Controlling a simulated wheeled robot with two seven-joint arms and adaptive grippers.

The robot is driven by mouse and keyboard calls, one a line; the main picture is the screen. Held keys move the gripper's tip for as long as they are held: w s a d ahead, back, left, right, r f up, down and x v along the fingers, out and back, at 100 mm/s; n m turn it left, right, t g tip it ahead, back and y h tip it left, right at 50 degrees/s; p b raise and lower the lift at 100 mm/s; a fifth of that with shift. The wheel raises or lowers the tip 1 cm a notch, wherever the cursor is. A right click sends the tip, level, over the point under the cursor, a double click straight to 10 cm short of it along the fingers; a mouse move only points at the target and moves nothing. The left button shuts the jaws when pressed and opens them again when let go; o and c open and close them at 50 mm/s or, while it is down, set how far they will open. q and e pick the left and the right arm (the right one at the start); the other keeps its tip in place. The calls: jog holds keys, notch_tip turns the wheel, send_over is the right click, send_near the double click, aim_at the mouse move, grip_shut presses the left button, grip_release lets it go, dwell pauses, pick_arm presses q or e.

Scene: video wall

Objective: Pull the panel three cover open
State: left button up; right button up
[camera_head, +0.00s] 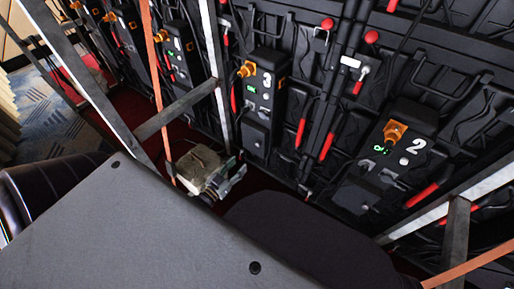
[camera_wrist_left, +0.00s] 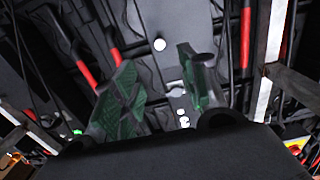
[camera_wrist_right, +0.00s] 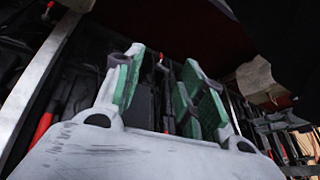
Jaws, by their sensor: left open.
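The panel three unit (camera_head: 262,95) is a black box with a white 3, a green display and an orange connector, upper middle in the head view. A dark, closed-looking flap (camera_head: 256,138) sits at its lower end. My left gripper (camera_head: 228,178) is below and left of that flap, apart from it, low in the frame. In the left wrist view its green-padded fingers (camera_wrist_left: 158,88) are spread and empty in front of the dark panel backs. My right gripper (camera_wrist_right: 165,90) shows only in its own wrist view, fingers apart and empty.
The panel two unit (camera_head: 400,150) is at the right. Red-handled levers (camera_head: 326,146) line the wall backs. Metal bars (camera_head: 176,110) and orange straps (camera_head: 157,90) cross in front of the wall near my left arm. Red carpet (camera_head: 195,120) shows behind them.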

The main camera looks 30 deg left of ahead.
pick_arm(q)
jog(key=shift+w, duration=0.1)
dwell(0.3)
jog(key=b, duration=0.2)
send_near(257, 145)
jog(key=shift+w, duration=0.55)
jog(key=w+b, duration=0.1)
jog(key=w, duration=0.4)
jog(key=shift+w+d+b, duration=0.25)
jog(key=shift+w+b, duration=0.1)
jog(key=shift+w+f+b, duration=0.1)
jog(key=shift+w+b, duration=0.2)
jog(key=shift+w, duration=0.9)
pick_arm(e)
notch_tip(257, 145, down, 10)
jog(key=a+m+t+y, duration=0.1)
jog(key=a, duration=0.1)
jog(key=shift+w+r+t, duration=0.2)
jog(key=shift+w+t, duration=0.05)
jog(key=shift+t, duration=0.15)
pick_arm(q)
grip_shut()
pick_arm(e)
jog(key=shift+r, duration=0.1)
